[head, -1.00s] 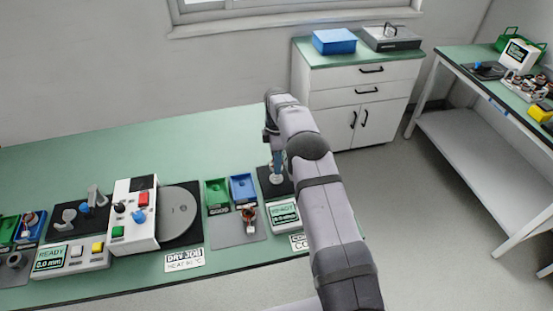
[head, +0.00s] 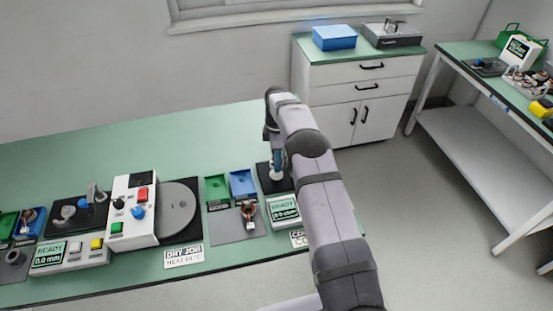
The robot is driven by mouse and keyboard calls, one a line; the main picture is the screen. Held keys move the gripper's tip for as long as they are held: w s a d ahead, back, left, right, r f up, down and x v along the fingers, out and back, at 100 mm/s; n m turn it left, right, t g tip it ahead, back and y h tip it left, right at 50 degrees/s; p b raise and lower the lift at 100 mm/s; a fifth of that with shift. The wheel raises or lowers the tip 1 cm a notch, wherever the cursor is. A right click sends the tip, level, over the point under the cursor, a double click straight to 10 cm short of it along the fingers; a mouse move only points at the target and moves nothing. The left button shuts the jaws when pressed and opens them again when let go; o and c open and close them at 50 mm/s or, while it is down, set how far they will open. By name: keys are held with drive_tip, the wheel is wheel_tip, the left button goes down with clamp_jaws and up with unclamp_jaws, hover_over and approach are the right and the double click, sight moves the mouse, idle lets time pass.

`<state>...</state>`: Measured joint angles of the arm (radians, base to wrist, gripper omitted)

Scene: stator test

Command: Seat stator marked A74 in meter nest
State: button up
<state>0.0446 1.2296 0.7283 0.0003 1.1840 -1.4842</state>
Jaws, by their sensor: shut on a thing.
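My gripper (head: 271,138) is at the far end of my arm, pointing down over the black base (head: 267,181) beside the right-hand meter (head: 283,211). Its fingers are mostly hidden by my wrist. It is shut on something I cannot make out. A blue piece (head: 278,158) and a pale metal piece (head: 276,173) show just below my wrist; I cannot tell whether they are held or belong to the fixture. A stator with copper windings (head: 248,210) stands on the grey mat (head: 223,228), apart from my gripper. No A74 mark is legible.
A green bin (head: 217,188) and a blue bin (head: 242,184) stand behind the mat. A white control box (head: 133,208) and a round grey plate (head: 177,209) are left of it. Another READY meter (head: 68,254) is farther left. The back of the bench is clear.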

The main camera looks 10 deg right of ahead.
drive_tip(key=shift+f, duration=0.2)
drive_tip(key=shift+f+b, duration=0.35)
drive_tip(key=shift+b, duration=0.1)
drive_tip(key=shift+f+b, duration=0.6)
drive_tip(key=shift+f, duration=0.25)
idle(0.4)
drive_tip(key=o, duration=1.2)
drive_tip(key=shift+o, duration=0.2)
drive_tip(key=shift+r, duration=0.15)
wheel_tip(320, 180, up, 7)
drive_tip(key=b, duration=0.2)
